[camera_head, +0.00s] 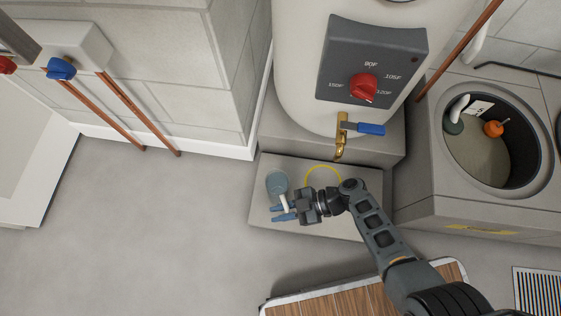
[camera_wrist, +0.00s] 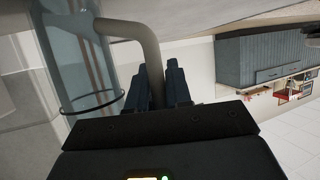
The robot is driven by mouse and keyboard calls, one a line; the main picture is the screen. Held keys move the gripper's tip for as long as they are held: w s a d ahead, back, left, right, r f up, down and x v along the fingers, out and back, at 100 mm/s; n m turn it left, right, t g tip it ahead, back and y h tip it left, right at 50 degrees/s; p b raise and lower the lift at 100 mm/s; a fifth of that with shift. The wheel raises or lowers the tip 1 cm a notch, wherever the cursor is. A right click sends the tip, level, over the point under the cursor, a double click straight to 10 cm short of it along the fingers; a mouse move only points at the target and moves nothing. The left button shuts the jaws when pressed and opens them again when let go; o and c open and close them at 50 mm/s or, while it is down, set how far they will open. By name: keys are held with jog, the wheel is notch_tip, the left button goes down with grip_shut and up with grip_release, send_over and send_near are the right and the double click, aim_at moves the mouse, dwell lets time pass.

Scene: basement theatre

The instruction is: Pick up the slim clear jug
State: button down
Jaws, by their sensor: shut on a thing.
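The slim clear jug (camera_head: 277,183) stands on the low grey slab below the water heater in the head view. It looks bluish and see-through, with a pale handle. In the wrist view the jug (camera_wrist: 75,55) fills the upper left, with a dark ring around it, and its pale curved handle (camera_wrist: 150,45) runs down between my fingers. My gripper (camera_head: 283,212) is at the jug's near side, shut on the handle. It also shows in the wrist view (camera_wrist: 157,85). The jug's base is hard to make out.
The grey slab (camera_head: 330,220) also bears a yellow ring (camera_head: 323,178) beside my gripper. The water heater (camera_head: 300,70) with a brass tap (camera_head: 341,140) stands behind. An open-drum machine (camera_head: 420,205) is at right. A wooden-slatted panel (camera_head: 340,299) lies in front. Floor at left is clear.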

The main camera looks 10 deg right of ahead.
notch_tip(320, 180, up, 10)
jog(key=p, duration=0.5)
jog(key=shift+f, duration=0.25)
dwell(0.3)
